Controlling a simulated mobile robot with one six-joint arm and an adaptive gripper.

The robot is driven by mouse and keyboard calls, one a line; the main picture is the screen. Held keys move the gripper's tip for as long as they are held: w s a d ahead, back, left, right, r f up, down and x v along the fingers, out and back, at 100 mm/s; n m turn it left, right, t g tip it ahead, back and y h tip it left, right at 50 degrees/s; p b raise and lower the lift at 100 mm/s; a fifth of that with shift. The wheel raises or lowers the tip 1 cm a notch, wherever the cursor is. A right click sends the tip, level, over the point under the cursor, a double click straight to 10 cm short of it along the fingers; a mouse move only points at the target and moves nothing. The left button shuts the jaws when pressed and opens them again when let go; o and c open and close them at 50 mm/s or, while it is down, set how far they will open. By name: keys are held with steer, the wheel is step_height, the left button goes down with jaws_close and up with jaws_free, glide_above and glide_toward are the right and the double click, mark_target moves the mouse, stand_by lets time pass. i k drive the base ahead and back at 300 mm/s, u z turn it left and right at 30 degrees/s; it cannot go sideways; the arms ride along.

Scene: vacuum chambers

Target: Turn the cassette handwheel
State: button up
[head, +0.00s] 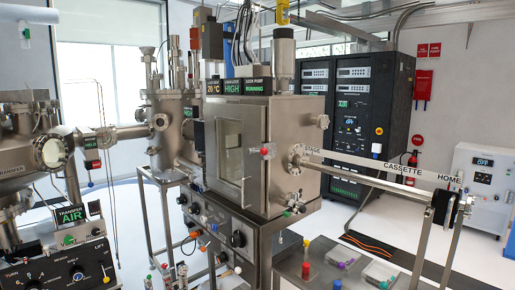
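In the head view, a dark disc-shaped wheel (441,207) sits near the right end of a long horizontal tube (372,182), beside a CASSETTE HOME label. It appears to be the cassette handwheel and is seen nearly edge-on, so its turn angle cannot be told. The tube runs left to a round flange (296,159) on the side of the steel load lock chamber (236,150). My gripper is not in view.
Metal legs (423,245) stand below the wheel. A low bench (325,262) with small coloured-topped items and clear boxes is in front of the tube. Black instrument racks (358,110) and a white cabinet (483,180) stand behind. Orange cables (368,243) lie on the floor.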

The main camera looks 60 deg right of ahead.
mark_target(238, 239)
steer(key=u, duration=0.05)
steer(key=i, duration=1.45)
steer(key=z, duration=2.45)
